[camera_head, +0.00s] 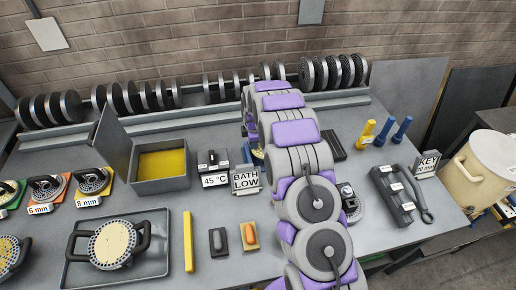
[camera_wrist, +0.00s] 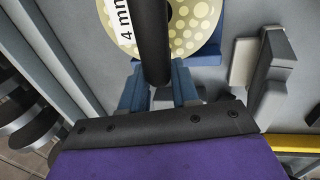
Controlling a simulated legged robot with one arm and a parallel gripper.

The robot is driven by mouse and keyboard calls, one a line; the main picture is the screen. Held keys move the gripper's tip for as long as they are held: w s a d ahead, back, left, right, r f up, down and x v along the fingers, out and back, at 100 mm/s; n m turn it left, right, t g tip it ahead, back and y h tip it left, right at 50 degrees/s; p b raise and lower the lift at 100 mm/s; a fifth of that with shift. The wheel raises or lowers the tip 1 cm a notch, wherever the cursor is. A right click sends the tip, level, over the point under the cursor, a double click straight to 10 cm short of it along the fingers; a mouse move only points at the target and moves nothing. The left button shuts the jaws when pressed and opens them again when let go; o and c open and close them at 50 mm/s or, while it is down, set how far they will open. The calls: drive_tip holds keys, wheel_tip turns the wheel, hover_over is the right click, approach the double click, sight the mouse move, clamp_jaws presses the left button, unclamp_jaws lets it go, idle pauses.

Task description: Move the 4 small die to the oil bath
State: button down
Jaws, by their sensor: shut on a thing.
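The 4 mm die (camera_wrist: 200,28) is a cream disc with holes and a white "4 mm" label, at the top of the wrist view. A black bar handle (camera_wrist: 153,40) crosses it. My gripper (camera_wrist: 160,88) is shut on this handle, with its blue fingers on either side. In the head view my arm hides the gripper and most of the die. The oil bath (camera_head: 160,186) is an open grey box of yellow liquid, left of my arm on the bench. Whether the die touches anything below is unclear.
A "45 °C" display (camera_head: 214,181) and a "BATH LOW" sign (camera_head: 246,180) stand between bath and arm. A grey lid panel (camera_head: 112,140) rises left of the bath. Other dies, labelled 6 mm (camera_head: 46,187) and 8 mm (camera_head: 92,180), lie at left. A tray (camera_head: 150,258) holds another die.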

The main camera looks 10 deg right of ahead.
drive_tip(key=shift+d+r, duration=0.1)
drive_tip(key=shift+d, duration=0.6)
drive_tip(key=shift+w+a+r, duration=0.1)
drive_tip(key=shift+w+r, duration=0.05)
drive_tip(key=shift+r, duration=0.1)
drive_tip(key=shift+a+r, duration=0.45)
drive_tip(key=shift+r, duration=0.3)
drive_tip(key=shift+d+r, duration=0.35)
drive_tip(key=shift+r, duration=0.5)
drive_tip(key=shift+a+r, duration=0.25)
drive_tip(key=shift+r, duration=0.65)
drive_tip(key=shift+d+r, duration=0.1)
drive_tip(key=shift+r, duration=0.55)
